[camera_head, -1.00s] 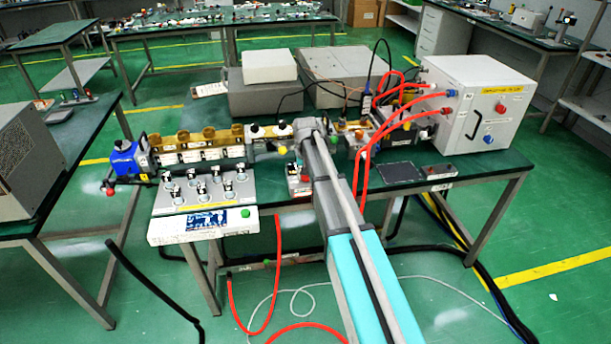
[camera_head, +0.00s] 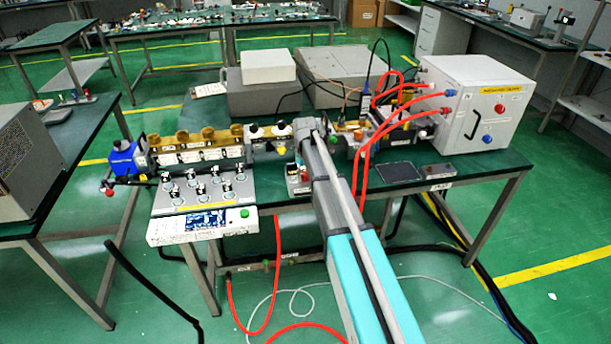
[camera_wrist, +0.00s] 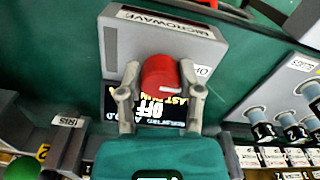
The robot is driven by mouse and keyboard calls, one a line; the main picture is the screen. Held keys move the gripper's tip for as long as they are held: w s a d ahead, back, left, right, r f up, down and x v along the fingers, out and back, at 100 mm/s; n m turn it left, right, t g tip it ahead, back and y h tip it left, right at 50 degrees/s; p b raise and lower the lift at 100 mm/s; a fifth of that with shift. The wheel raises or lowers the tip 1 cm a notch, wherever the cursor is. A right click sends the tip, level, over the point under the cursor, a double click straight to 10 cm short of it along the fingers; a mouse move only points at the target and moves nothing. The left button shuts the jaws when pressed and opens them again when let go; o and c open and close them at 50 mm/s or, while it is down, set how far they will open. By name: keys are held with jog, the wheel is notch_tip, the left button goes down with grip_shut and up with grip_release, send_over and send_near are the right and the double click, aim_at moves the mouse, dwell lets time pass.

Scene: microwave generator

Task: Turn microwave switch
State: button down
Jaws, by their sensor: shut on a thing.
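The microwave switch box (camera_wrist: 150,35) is grey-white with a dark "MICROWAVE" label, seen turned over in the wrist view. Its red knob (camera_wrist: 162,75) stands out near the middle. Next to the knob, a dark display (camera_wrist: 148,109) shows "OFF" and more text, partly covered by my fingers. My gripper (camera_wrist: 160,95) is shut on the red knob, with one grey finger on each side. In the head view the switch box (camera_head: 296,186) sits at the bench's front edge beside my arm. My gripper's fingertips are hidden there.
A panel with several metal switches (camera_head: 205,190) stands left of my arm. A white cabinet (camera_head: 500,75) with red hoses stands on the right of the bench. A black flat plate (camera_head: 400,172) lies in front of it. Other bench equipment is close around my arm.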

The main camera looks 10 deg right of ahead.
aim_at(304, 174)
jog(key=shift+c, duration=1.3)
grip_release()
jog(key=shift+m, duration=0.5)
jog(key=m, duration=0.4)
jog(key=shift+a+m, duration=0.1)
jog(key=shift+m, duration=0.3)
jog(key=m, duration=0.6)
jog(key=shift+a, duration=0.1)
notch_tip(304, 174, up, 14)
jog(key=p, duration=1.4)
jog(key=s+f+n+b, duration=0.4)
jog(key=s, duration=1)
jog(key=s+f+n+b, duration=0.4)
jog(key=s, duration=1)
jog(key=shift+s+d+n, duration=0.3)
jog(key=shift+s, duration=0.1)
